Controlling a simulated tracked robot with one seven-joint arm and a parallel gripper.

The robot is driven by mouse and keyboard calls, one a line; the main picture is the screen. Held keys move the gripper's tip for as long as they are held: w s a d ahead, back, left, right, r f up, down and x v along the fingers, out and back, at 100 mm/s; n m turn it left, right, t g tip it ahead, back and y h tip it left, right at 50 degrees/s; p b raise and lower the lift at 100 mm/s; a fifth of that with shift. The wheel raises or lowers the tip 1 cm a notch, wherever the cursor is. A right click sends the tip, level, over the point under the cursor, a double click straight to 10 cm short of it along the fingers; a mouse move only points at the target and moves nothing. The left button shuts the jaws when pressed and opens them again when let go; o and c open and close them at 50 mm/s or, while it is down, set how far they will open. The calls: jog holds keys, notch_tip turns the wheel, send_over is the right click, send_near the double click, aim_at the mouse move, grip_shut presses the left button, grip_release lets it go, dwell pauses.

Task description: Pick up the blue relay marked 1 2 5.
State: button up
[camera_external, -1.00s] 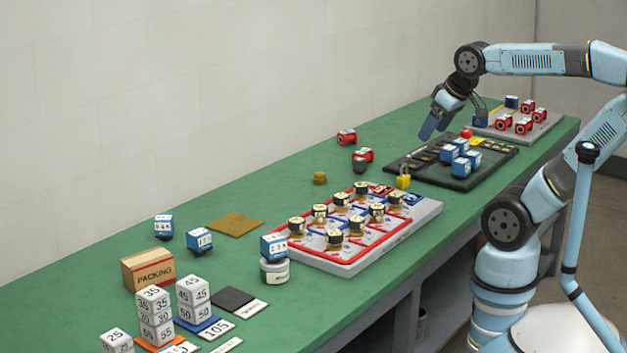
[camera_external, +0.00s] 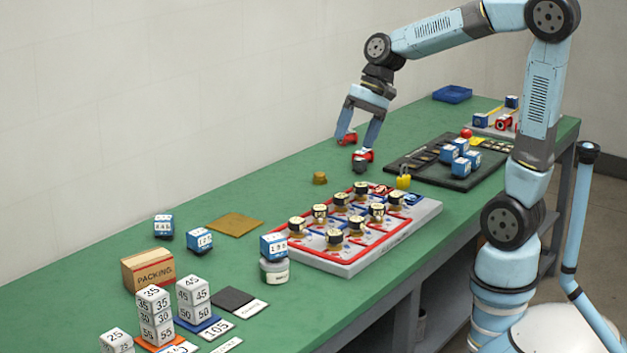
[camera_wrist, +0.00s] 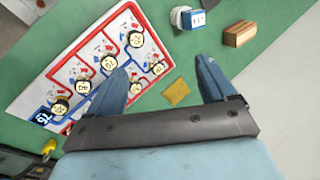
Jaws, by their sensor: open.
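Three blue-and-white relays stand at the near left of the bench in the external view: one at the back (camera_external: 163,226), one beside the tan mat (camera_external: 200,240), and one on a white jar (camera_external: 274,270), the jar relay (camera_external: 273,246). The one beside the mat seems to read 1 2 5, but the print is too small to be sure. The jar relay also shows at the top of the wrist view (camera_wrist: 196,20). My gripper (camera_external: 359,138) is open and empty, pointing down above the bench, well away from these relays. Its two fingers show apart in the wrist view (camera_wrist: 160,72).
A packing box (camera_external: 148,267) and number blocks (camera_external: 155,305) stand near left. Two red parts (camera_external: 362,160) appear around my fingertips. A black tray (camera_external: 430,175) holds several blue relays. A tan mat (camera_external: 236,225) lies flat.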

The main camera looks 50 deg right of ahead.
jog(key=w+a+f+m+g+y, duration=0.1)
jog(key=w+a+f+m+y, duration=0.25)
jog(key=w+a, duration=0.4)
jog(key=w+a+f+m+g+y, duration=0.25)
jog(key=w+a+f+y, duration=0.2)
jog(key=w, duration=0.65)
jog(key=w+a+f+m+t+y, duration=0.2)
jog(key=w+f+m+y, duration=0.15)
jog(key=w+f, duration=0.3)
jog(key=w+a+f+m+t+y, duration=0.1)
jog(key=w+a+f+m+y, duration=0.15)
jog(key=w+f+m, duration=0.45)
jog(key=n, duration=0.2)
send_near(191, 237)
jog(key=shift+a+r+t+h, duration=0.25)
jog(key=shift+a+r+h, duration=0.25)
jog(key=shift+a, duration=0.45)
jog(key=shift+a+f, duration=0.25)
jog(key=shift+a, duration=0.5)
jog(key=shift+w+a, duration=0.1)
jog(key=shift+a, duration=1.4)
jog(key=shift+w+a, duration=0.15)
jog(key=shift+a, duration=1.35)
jog(key=c, duration=1.1)
jog(key=shift+r, duration=0.1)
jog(key=shift+c, duration=0.2)
